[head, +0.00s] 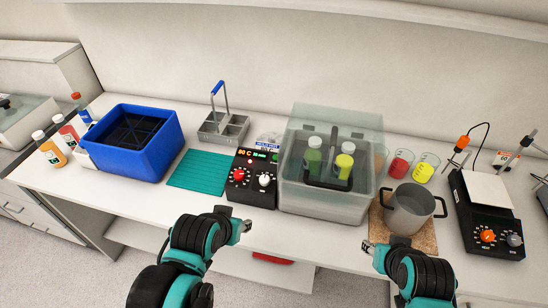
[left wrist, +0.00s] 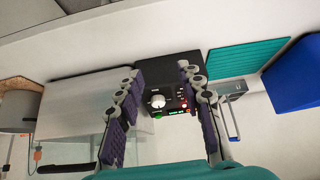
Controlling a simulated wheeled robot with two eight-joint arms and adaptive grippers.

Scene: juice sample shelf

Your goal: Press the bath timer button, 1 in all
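The bath control box (head: 250,192) is black. It has a red and a green display along its top, a red round control (head: 239,175) on the left and a white knob (head: 264,181) on the right. I cannot tell for sure which is the timer button. In the left wrist view the box (left wrist: 172,123) shows upside down, with its white knob (left wrist: 158,101) between my fingers. My left gripper (head: 245,227) is in front of the box, apart from it; the left wrist view shows it open and empty (left wrist: 160,73). My right gripper (head: 369,246) is near the cork mat; its opening is unclear.
A clear-lidded bath (head: 295,195) holding bottles stands right of the box. A green mat (head: 200,170), a blue crate (head: 160,165) and a metal carrier (head: 222,130) are left of it. A grey pot (head: 408,212) stands on a cork mat (head: 425,241); a hotplate (head: 490,220) is farther right.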

